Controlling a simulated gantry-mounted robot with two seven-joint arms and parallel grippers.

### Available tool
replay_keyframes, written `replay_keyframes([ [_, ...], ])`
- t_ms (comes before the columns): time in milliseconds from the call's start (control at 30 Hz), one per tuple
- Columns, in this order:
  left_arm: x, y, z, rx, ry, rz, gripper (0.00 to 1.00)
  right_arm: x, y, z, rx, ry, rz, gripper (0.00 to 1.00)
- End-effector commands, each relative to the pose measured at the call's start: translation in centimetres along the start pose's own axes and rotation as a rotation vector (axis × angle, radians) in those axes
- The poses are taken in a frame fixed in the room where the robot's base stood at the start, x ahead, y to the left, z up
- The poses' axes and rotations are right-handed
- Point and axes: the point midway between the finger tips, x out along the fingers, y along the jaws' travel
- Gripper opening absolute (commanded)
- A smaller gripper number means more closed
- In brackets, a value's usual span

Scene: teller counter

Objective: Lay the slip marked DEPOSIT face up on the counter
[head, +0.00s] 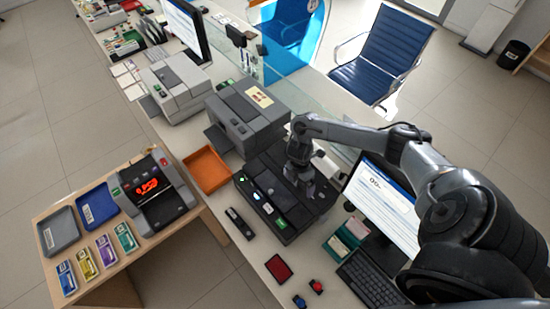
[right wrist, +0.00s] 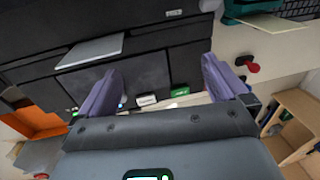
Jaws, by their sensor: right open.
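No slip in view has a readable DEPOSIT mark. A pale slip (right wrist: 90,50) lies on or sticks out from the dark machine in the right wrist view; its print cannot be read. It probably shows as a white patch (head: 326,163) beside my right gripper in the head view. Other paper slips (head: 345,240) sit in a teal holder (head: 334,247), also in the right wrist view (right wrist: 240,12). My right gripper (head: 301,180) is over the dark machine (head: 285,225). In the right wrist view its two fingers (right wrist: 160,88) are apart with nothing held between them. My left gripper is out of view.
A grey machine (head: 243,118) and an orange tray (head: 206,170) stand beyond the dark machine. A monitor (head: 385,205) and keyboard (head: 370,280) are at right. A red pad (head: 279,269) and two stamps (head: 316,286) lie at the front. Some bare counter (head: 255,252) shows nearby.

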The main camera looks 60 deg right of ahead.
Motion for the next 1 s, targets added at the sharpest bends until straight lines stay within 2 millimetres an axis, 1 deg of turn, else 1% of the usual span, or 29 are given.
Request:
replay_keyframes([
  [33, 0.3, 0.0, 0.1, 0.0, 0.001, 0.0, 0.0, -1.5, 1.7, 1.2, 0.01, -0.018, 0.036, 1.0],
  [100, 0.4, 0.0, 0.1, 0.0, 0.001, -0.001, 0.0, -3.4, 3.3, 2.1, 0.016, -0.033, 0.075, 1.0],
  [200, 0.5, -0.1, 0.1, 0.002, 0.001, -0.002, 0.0, -5.4, 5.1, 2.7, 0.022, -0.04, 0.119, 1.0],
  [300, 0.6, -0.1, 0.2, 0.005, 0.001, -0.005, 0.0, -6.5, 6.1, 2.7, 0.024, -0.038, 0.145, 1.0],
  [367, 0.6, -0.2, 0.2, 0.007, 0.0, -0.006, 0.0, -6.6, 6.5, 2.6, 0.023, -0.036, 0.152, 1.0],
  [467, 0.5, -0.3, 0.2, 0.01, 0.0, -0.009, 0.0, -6.1, 6.7, 2.5, 0.024, -0.034, 0.156, 1.0],
  [567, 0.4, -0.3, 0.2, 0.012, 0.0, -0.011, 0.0, -5.0, 6.8, 2.5, 0.024, -0.035, 0.155, 1.0],
  [800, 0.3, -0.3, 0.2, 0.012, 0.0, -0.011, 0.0, -1.2, 7.3, 2.6, 0.024, -0.034, 0.153, 1.0],
  [1000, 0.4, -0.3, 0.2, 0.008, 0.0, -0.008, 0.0, 1.5, 7.9, 2.7, 0.025, -0.034, 0.156, 1.0],
])
